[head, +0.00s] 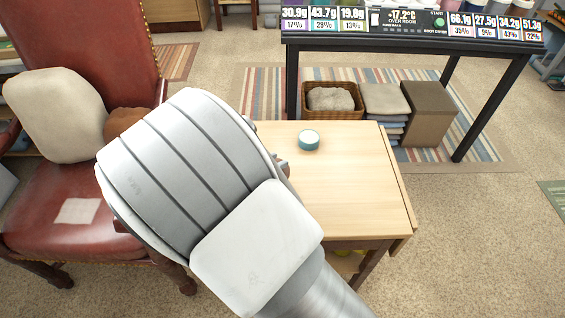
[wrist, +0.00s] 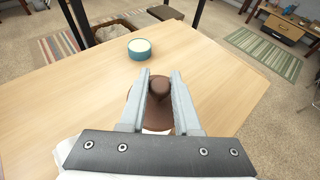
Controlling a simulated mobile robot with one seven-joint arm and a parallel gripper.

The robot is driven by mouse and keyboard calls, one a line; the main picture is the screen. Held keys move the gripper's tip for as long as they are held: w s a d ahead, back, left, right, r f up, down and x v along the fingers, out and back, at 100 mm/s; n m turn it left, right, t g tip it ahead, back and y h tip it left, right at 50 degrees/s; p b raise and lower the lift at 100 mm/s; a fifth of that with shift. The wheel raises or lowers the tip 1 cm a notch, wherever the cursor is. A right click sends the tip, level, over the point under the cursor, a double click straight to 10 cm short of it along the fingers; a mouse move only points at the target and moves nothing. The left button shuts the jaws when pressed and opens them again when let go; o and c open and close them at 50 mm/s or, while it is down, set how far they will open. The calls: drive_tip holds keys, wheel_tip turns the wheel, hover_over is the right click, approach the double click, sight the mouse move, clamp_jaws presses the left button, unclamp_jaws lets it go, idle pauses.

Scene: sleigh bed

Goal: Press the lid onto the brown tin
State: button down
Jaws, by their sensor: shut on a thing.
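In the wrist view a brown lid (wrist: 133,105) with a round knob (wrist: 159,86) is between the fingers of my gripper (wrist: 160,74). My gripper is shut on the knob. A pale patch shows under the lid's near edge, mostly hidden by my gripper. I cannot tell a separate brown tin from the lid, nor whether the lid is seated on one. In the head view my arm hides the lid and most of my gripper.
A small teal tin with a cream top (head: 308,141) stands on the wooden table (head: 350,185), beyond my gripper; it also shows in the wrist view (wrist: 140,49). The tabletop to the right is clear. A red leather chair (head: 75,215) stands at the left.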

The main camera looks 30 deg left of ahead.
drive_tip(key=shift+f+b, duration=1.75)
drive_tip(key=shift+f, duration=1.15)
drive_tip(key=shift+f, duration=0.25)
drive_tip(key=shift+f, duration=0.35)
drive_tip(key=shift+f, duration=0.45)
idle(0.5)
drive_tip(key=c, duration=0.5)
unclamp_jaws()
drive_tip(key=shift+c, duration=0.2)
